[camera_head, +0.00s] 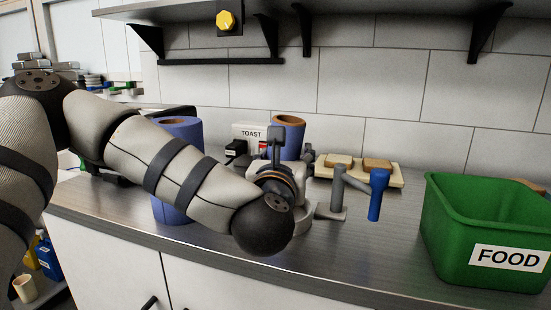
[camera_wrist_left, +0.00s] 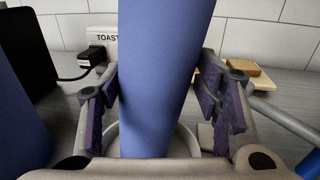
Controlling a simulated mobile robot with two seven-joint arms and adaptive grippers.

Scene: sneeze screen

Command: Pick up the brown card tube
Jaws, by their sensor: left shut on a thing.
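A blue roll (camera_head: 288,138) stands on the counter at the back, with a brown card rim (camera_head: 289,119) at its top. My left gripper (camera_head: 291,156) is at this roll, partly hidden by my wrist in the head view. In the left wrist view the blue roll (camera_wrist_left: 162,75) stands between the two dark pads, and the gripper (camera_wrist_left: 162,100) is shut on it. A second, larger blue roll (camera_head: 170,212) with a brown card core (camera_head: 174,121) stands to the left, partly behind my arm. No separate, bare brown tube shows. My right gripper is not in view.
A green FOOD bin (camera_head: 450,240) stands at the right. A grey stand with a blue handle (camera_head: 377,195) is right of the gripper. A board (camera_head: 391,179) with bread lies behind it. A TOAST sign (camera_head: 250,132) is at the wall; a shelf (camera_head: 380,10) hangs above.

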